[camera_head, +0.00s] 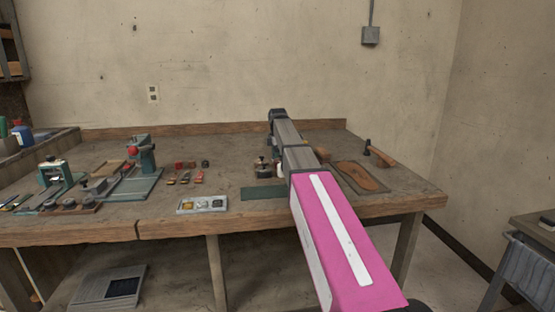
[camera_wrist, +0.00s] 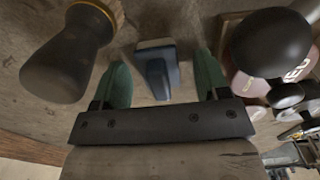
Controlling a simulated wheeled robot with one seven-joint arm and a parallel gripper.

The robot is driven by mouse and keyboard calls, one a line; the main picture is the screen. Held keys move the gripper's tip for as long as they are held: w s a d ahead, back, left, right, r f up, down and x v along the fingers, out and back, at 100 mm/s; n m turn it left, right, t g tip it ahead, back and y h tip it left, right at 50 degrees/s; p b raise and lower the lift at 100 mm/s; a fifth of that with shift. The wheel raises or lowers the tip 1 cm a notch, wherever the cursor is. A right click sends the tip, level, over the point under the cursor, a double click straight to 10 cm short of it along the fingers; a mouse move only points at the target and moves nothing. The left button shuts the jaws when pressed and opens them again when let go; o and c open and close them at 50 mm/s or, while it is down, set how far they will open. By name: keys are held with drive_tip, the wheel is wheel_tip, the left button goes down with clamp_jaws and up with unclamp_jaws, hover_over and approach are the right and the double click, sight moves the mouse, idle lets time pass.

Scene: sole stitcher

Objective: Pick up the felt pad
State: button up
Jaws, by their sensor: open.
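In the wrist view my gripper (camera_wrist: 161,62) is open, with one green finger on each side of a small blue-grey block (camera_wrist: 157,72). The block has a paler flat part at its top edge. It sits on the worn grey-brown bench top, with a gap to each finger. It may be the felt pad, but I cannot tell for sure. In the head view my arm reaches over the bench's back right part and hides the fingertips and the block.
A dark handle with a brass collar (camera_wrist: 65,60) stands close left of the fingers. A black ball (camera_wrist: 270,42) and round weights are close right. On the bench (camera_head: 110,231) are a green mat (camera_head: 262,193), a parts tray (camera_head: 202,204) and a sole board (camera_head: 358,177).

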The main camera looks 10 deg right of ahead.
drive_tip(key=c, duration=1)
drive_tip(key=shift+r, duration=0.2)
wheel_tip(320, 180, up, 4)
drive_tip(key=shift+s+a+r, duration=0.1)
drive_tip(key=shift+a, duration=0.05)
drive_tip(key=s+a+r, duration=0.6)
drive_tip(key=s+a, duration=0.1)
drive_tip(key=a, duration=0.2)
drive_tip(key=shift+r, duration=0.25)
